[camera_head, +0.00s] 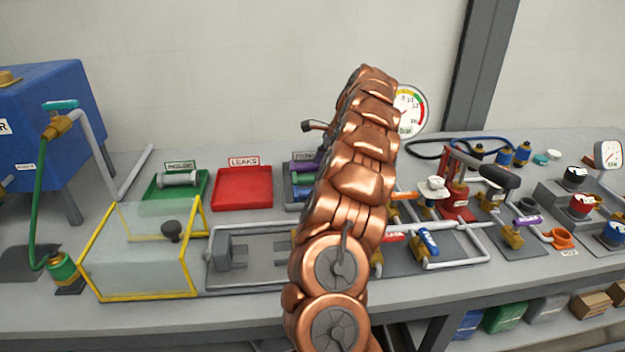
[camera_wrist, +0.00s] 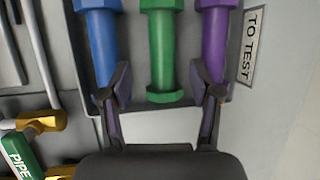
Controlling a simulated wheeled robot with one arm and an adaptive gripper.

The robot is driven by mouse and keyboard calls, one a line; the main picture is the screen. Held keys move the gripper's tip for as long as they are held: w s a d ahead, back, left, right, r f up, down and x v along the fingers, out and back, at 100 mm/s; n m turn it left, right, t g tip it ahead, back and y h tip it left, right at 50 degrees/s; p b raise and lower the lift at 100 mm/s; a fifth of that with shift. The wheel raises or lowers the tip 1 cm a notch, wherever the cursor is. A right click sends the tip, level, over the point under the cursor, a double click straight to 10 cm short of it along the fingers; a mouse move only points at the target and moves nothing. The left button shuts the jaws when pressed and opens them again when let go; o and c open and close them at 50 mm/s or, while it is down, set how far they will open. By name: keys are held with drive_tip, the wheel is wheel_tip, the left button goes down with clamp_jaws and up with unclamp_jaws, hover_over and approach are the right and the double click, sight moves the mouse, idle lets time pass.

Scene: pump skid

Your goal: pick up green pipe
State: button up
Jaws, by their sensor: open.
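The green pipe (camera_wrist: 160,50) has flanged, nut-like ends and lies in a dark grey tray (camera_wrist: 68,60) between a blue pipe (camera_wrist: 103,45) and a purple pipe (camera_wrist: 212,40). My gripper (camera_wrist: 160,77) is open and empty in the wrist view. Its two fingers appear on either side of the green pipe's near end, overlapping the blue and purple pipes in the picture. I cannot tell how far above the pipes the fingertips are. In the head view my copper arm hides my gripper and part of the tray; the green pipe (camera_head: 302,180) shows only partly there.
A "TO TEST" label (camera_wrist: 252,45) is right of the tray. Brass fittings and a green part lettered "PIPE" (camera_wrist: 22,158) lie at lower left. A red LEAKS tray (camera_head: 243,190), a green tray (camera_head: 160,198) and a yellow-framed clear box (camera_head: 135,265) stand left on the bench.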

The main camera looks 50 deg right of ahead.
sight(314, 175)
drive_tip(key=shift+p+x, duration=0.55)
drive_tip(key=shift+x, duration=2)
drive_tip(key=shift+w+d, duration=0.1)
drive_tip(key=shift+d, duration=0.05)
drive_tip(key=shift+c, duration=0.3)
clamp_jaws()
